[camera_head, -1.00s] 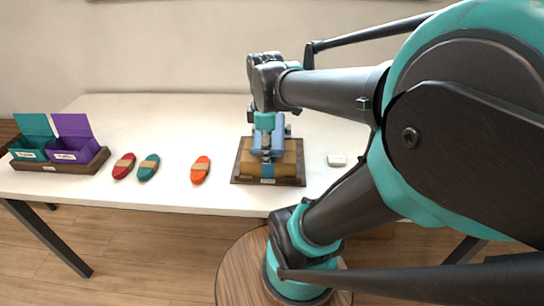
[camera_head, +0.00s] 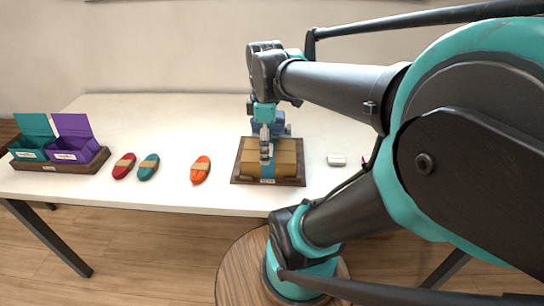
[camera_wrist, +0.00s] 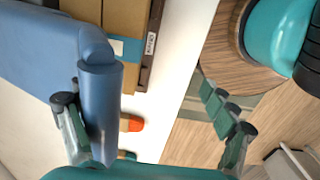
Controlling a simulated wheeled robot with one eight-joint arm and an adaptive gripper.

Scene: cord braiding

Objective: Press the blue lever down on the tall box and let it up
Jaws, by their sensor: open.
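The tan box (camera_head: 288,150) with a blue stripe stands on a dark wooden base on the table. The blue lever (camera_head: 268,127) shows at the box's back, partly hidden by my gripper (camera_head: 266,152), which points down in front of it over the box. In the wrist view, the blue lever (camera_wrist: 98,95) fills the upper left, its rounded bar beside my left finger and between the spread fingers of my gripper (camera_wrist: 138,98). The fingers are apart and hold nothing. I cannot tell whether a finger touches the lever.
Red (camera_head: 124,166), teal (camera_head: 148,167) and orange (camera_head: 201,170) cord bundles lie left of the box. A teal bin (camera_head: 33,148) and a purple bin (camera_head: 75,150) stand at the far left. A small white block (camera_head: 337,160) lies at right.

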